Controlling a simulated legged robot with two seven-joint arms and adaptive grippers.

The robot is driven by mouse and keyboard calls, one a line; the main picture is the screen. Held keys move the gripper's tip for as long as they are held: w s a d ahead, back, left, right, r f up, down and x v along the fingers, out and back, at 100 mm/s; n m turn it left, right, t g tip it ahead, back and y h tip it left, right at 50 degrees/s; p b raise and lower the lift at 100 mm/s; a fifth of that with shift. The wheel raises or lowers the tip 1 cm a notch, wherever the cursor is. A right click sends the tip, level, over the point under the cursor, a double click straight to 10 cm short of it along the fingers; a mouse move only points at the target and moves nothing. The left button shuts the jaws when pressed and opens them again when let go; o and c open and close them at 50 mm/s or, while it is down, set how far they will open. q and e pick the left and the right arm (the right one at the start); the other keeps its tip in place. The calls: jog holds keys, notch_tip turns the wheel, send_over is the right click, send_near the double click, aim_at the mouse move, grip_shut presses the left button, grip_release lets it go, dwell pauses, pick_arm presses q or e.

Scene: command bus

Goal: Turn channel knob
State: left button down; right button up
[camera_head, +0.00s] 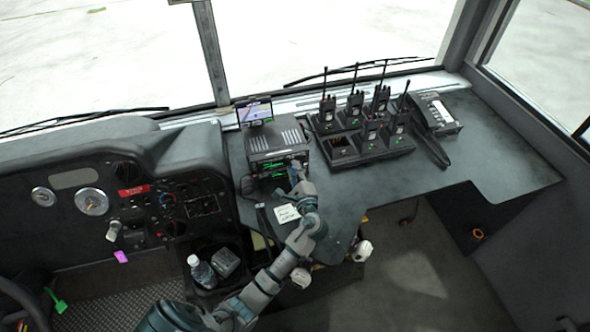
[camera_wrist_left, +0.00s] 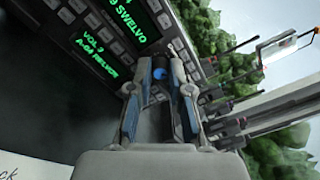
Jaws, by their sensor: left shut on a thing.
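The radio unit (camera_head: 265,140) stands on the dash, and its front has green-lit displays. In the left wrist view its face (camera_wrist_left: 120,22) is tilted, with green text on dark screens and rows of buttons. My left gripper (camera_head: 296,172) reaches the right part of this face. The knob's base and any markings are hidden by the fingers. My right gripper is not in view.
Handheld radios stand in a charger (camera_head: 370,152) to the right, beside a desk device (camera_head: 436,113). A paper note (camera_head: 287,213) lies near my left arm. The right side of the counter (camera_head: 495,165) is clear.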

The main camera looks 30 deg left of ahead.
pick_arm(q)
jog(key=shift+s+f, duration=0.1)
jog(key=shift+f, duration=0.3)
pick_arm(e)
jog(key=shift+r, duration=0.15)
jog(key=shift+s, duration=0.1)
pick_arm(q)
jog(key=c, duration=1.4)
grip_release()
jog(key=shift+o, duration=0.2)
jog(key=shift+s+r, duration=0.1)
jog(key=shift+r, duration=0.05)
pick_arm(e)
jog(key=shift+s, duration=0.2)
pick_arm(q)
jog(key=shift+r, duration=0.1)
jog(key=shift+d, duration=0.2)
jog(key=v, duration=1.1)
jog(key=shift+s+d, duration=0.2)
jog(key=shift+d, duration=0.1)
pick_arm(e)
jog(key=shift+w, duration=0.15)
